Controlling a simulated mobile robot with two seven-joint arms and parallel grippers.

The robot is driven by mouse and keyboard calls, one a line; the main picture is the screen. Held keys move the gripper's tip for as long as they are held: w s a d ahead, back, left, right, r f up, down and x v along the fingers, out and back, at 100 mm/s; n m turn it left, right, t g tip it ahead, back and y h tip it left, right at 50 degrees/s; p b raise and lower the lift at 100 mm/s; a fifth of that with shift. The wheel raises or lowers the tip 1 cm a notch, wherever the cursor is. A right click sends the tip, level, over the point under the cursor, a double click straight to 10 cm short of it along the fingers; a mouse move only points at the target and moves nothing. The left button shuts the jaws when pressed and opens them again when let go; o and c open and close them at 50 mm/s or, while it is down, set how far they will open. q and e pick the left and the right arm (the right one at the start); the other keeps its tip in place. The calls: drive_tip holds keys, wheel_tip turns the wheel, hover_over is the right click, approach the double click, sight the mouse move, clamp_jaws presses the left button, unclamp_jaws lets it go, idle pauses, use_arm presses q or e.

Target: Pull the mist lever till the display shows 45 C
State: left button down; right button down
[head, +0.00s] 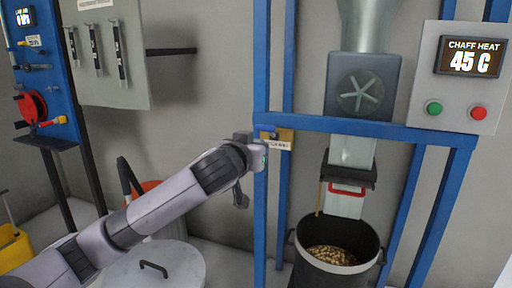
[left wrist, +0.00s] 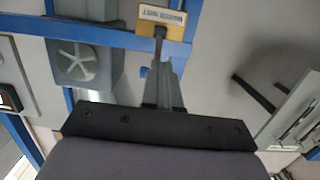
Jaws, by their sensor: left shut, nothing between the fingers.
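The display (head: 468,58) on the grey panel reads "CHAFF HEAT 45 C". A small yellow-framed label plate (head: 283,138) is fixed on the blue frame; it also shows in the left wrist view (left wrist: 162,14). A thin dark lever (left wrist: 159,38) hangs below the plate in the left wrist view. In the head view it is mostly hidden by my gripper. My left gripper (head: 262,154) is shut and empty, right beside the blue post and the plate. Its fingers (left wrist: 164,80) reach up toward the lever; I cannot tell whether they touch it. My right gripper is not in view.
The panel carries a green button (head: 433,108) and a red button (head: 478,113). A black bucket of grain (head: 370,274) stands under the chute. The blue frame (head: 262,60) stands close to my left gripper. A lidded drum (head: 185,262) is below my left arm.

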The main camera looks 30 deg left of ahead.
use_arm(q)
drive_tip(key=r+v, duration=0.1)
drive_tip(key=v, duration=0.9)
drive_tip(key=shift+w, duration=0.15)
idle(1.9)
drive_tip(key=s+d+f+m+g+h, duration=0.1)
drive_tip(key=d+f+h, duration=0.15)
drive_tip(key=f, duration=0.55)
drive_tip(key=d+f+m+g+h, duration=0.1)
drive_tip(key=d+f+m, duration=0.15)
drive_tip(key=f, duration=0.55)
drive_tip(key=s+d+f+m+g+h, duration=0.15)
drive_tip(key=d+f, duration=0.25)
drive_tip(key=f, duration=0.4)
drive_tip(key=s+d+f+g+h, duration=0.1)
drive_tip(key=s+d+f, duration=0.1)
drive_tip(key=s+f, duration=0.65)
drive_tip(key=s+d+f+g, duration=0.1)
drive_tip(key=s+d+f, duration=0.1)
drive_tip(key=s+f, duration=0.65)
wheel_tip(320, 180, up, 9)
drive_tip(key=p, duration=1.2)
drive_tip(key=shift+w+a+p, duration=0.3)
drive_tip(key=shift+a+p, duration=0.05)
drive_tip(key=shift+a, duration=0.1)
drive_tip(key=shift+f, duration=0.1)
